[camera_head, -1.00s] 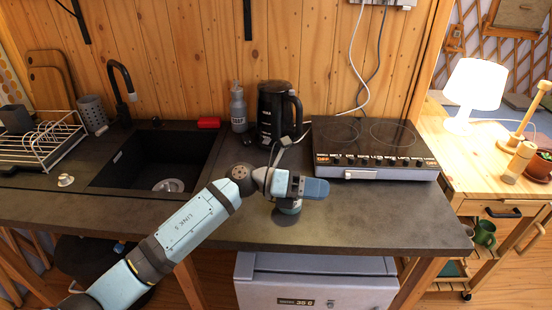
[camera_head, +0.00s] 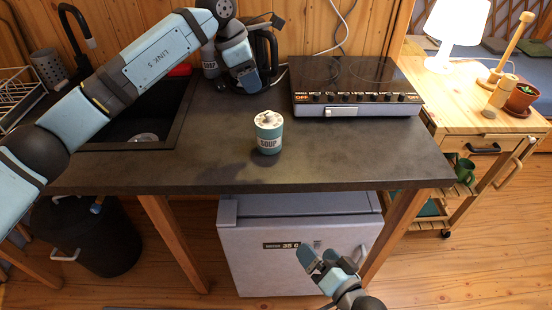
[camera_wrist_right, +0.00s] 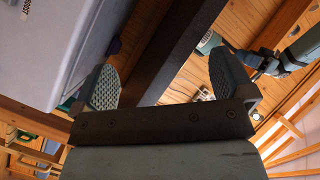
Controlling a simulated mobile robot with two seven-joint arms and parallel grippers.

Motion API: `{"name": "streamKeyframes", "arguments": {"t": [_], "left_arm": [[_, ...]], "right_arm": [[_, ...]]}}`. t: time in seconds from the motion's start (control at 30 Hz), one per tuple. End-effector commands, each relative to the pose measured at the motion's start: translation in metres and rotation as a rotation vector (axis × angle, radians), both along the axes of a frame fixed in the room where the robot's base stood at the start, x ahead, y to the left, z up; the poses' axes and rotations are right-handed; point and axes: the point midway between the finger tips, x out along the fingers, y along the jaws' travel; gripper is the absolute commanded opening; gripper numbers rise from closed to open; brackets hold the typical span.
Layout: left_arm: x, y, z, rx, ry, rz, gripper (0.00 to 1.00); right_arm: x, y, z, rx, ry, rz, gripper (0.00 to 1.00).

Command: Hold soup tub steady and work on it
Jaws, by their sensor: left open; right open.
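The soup tub (camera_head: 269,132) is a teal tub with a pale "SOUP" label and a light top. It stands upright on the dark counter, near the front edge. My left gripper (camera_head: 252,84) is open and empty, above and behind the tub, in front of the kettle, apart from the tub. My right gripper (camera_head: 321,259) is open and empty, low in front of the counter, by the small fridge. In the right wrist view its two ridged fingers (camera_wrist_right: 165,85) are spread with nothing between them. A small teal shape beyond the counter edge there may be the tub.
The black kettle (camera_head: 262,50) and grey bottle (camera_head: 209,62) stand behind my left arm. The hob (camera_head: 355,85) is at the back right, the sink (camera_head: 140,118) at left. The counter's front edge (camera_head: 330,186) lies between my right gripper and the tub. Counter right of the tub is clear.

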Motion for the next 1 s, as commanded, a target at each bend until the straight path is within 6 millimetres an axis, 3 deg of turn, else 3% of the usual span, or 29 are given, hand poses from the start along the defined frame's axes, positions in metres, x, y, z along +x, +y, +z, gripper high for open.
{"name": "streamKeyframes", "arguments": {"t": [0.03, 0.2, 0.4, 0.53, 0.7, 1.0], "left_arm": [[0.000, 0.000, 0.000, -0.001, 0.000, 0.000, 0.43], [0.000, 0.000, 0.000, -0.001, 0.001, 0.000, 0.43], [0.000, 0.000, 0.000, -0.002, 0.001, 0.000, 0.43], [0.000, 0.000, 0.000, -0.002, 0.001, 0.000, 0.43], [0.000, 0.000, 0.000, -0.002, 0.002, -0.001, 0.43], [0.000, 0.000, 0.000, -0.002, 0.002, -0.001, 0.43]], "right_arm": [[0.015, 0.010, 0.019, 0.143, -0.016, -0.012, 1.00], [0.052, 0.033, 0.072, 0.646, 0.000, -0.051, 1.00], [0.089, 0.046, 0.116, 1.224, 0.108, -0.107, 1.00], [0.111, 0.054, 0.132, 1.571, 0.226, -0.158, 1.00], [0.134, 0.069, 0.138, 1.929, 0.406, -0.246, 1.00], [0.150, 0.087, 0.134, 2.200, 0.600, -0.371, 1.00]]}}
